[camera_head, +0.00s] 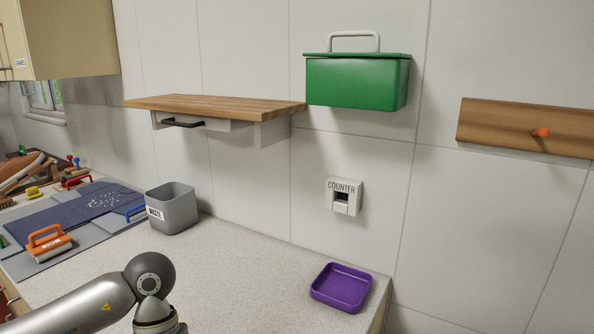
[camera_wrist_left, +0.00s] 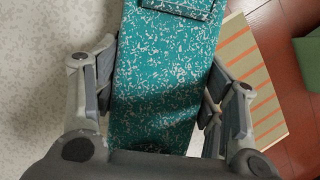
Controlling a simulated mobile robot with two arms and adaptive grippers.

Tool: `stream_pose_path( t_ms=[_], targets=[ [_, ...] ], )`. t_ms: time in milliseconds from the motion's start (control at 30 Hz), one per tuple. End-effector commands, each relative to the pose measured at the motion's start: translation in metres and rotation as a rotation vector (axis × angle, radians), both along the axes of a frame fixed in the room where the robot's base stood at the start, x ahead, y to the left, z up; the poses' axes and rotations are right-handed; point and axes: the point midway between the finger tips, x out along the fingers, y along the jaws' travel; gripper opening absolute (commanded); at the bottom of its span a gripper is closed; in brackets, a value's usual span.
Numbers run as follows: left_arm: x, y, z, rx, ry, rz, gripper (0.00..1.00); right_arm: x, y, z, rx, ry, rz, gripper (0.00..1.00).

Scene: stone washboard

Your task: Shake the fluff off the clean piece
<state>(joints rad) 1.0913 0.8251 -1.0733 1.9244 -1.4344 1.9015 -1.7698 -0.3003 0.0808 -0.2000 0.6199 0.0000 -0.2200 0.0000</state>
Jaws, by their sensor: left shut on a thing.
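In the left wrist view a teal cloth piece (camera_wrist_left: 165,50), covered all over in white flecks, runs up the middle between my fingers. A pocket-like flap (camera_wrist_left: 185,6) shows at its top edge. My left gripper (camera_wrist_left: 158,90) is shut on this piece, with one finger pad on each side. I cannot tell whether the flecks are fluff or a printed pattern. In the head view my left arm comes in at the bottom left, and its gripper and the piece are out of frame. My right gripper is in neither view.
A grey bin (camera_head: 175,214) labelled WASTE stands by the wall. Left of it, a dark blue cloth (camera_head: 70,222) bears white bits and an orange-handled tool (camera_head: 47,243) is nearby. A purple tray (camera_head: 341,288) sits at the counter's right end. The counter middle is clear.

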Motion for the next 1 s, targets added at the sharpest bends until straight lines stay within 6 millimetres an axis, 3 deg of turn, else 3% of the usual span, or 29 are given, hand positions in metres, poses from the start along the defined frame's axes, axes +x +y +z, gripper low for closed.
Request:
stream_pose_path(
  t_ms=[233, 267, 300, 333, 433, 500, 667, 700, 767, 800, 867, 1000],
  targets=[
    [-0.004, -0.001, -0.007, -0.002, -0.003, -0.233, 0.37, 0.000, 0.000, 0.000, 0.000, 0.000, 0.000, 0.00],
    [-0.003, -0.001, 0.004, -0.003, -0.009, -0.246, 0.37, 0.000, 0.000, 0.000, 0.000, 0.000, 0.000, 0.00],
    [-0.002, -0.001, 0.037, -0.004, -0.021, -0.263, 0.37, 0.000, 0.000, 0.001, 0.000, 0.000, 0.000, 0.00],
    [-0.002, -0.001, 0.054, -0.002, -0.019, -0.270, 0.37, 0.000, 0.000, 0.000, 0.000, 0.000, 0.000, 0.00],
    [-0.004, 0.000, 0.079, 0.002, -0.010, -0.274, 0.37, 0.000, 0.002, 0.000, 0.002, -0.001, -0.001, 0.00],
    [-0.005, 0.000, 0.081, 0.000, -0.001, -0.274, 0.37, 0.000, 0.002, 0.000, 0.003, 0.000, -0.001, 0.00],
    [-0.008, -0.001, 0.029, -0.005, 0.012, -0.274, 0.37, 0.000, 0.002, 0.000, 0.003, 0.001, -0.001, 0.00],
    [-0.009, 0.001, 0.000, 0.000, 0.015, -0.271, 0.37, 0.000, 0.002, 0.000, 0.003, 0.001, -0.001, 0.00],
    [-0.006, 0.000, -0.013, -0.001, 0.003, -0.272, 0.37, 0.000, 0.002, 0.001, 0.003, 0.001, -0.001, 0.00],
    [-0.004, -0.001, 0.002, -0.004, -0.010, -0.273, 0.37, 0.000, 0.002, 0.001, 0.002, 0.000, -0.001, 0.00],
    [-0.002, -0.001, 0.052, -0.005, -0.025, -0.277, 0.37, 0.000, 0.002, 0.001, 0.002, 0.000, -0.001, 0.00],
    [-0.004, 0.000, 0.082, 0.001, -0.008, -0.271, 0.37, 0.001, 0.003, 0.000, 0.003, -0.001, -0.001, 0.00]
  ],
)
